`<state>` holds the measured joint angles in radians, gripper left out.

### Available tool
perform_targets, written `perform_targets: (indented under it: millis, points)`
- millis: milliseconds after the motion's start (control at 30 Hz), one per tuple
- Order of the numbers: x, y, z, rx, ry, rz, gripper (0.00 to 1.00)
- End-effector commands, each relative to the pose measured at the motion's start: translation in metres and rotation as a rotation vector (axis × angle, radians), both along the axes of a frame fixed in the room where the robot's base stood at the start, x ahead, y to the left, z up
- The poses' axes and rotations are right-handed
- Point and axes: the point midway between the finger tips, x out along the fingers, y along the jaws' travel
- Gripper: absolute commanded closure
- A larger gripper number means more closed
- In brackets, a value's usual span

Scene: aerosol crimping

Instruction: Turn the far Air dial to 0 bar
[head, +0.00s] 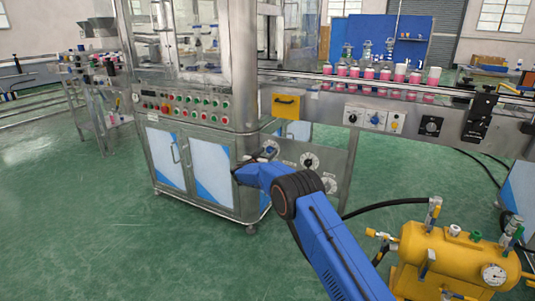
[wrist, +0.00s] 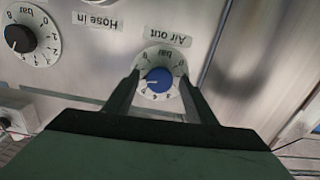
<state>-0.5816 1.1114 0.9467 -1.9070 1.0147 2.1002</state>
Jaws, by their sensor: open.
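A dial with a blue knob (wrist: 158,79) and a white scale ring sits on the metal panel, under a label reading "Air out" upside down in the wrist view. The knob's mark seems to point left; the figure it meets is too small to read. My gripper (wrist: 159,76) is open, with one finger on each side of the blue knob. I cannot tell whether either finger touches it. In the head view the blue dial (head: 271,148) shows just beyond my blue arm, and the gripper's fingers cannot be made out.
A black-knobbed bar dial (wrist: 20,38) lies left of the blue one, near a "Hose in" label (wrist: 97,20). It shows right of the blue dial in the head view (head: 311,160). A conveyor (head: 390,88) runs above. A yellow tank (head: 450,255) stands at the lower right.

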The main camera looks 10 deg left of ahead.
Motion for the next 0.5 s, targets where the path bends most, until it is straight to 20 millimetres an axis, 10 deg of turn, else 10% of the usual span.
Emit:
perform_targets:
  millis: [300, 500]
  points:
    - [0.0018, -0.0007, -0.0003, 0.000, 0.000, 0.000, 0.52]
    - [0.0017, -0.0007, -0.0004, 0.000, 0.000, 0.000, 0.91]
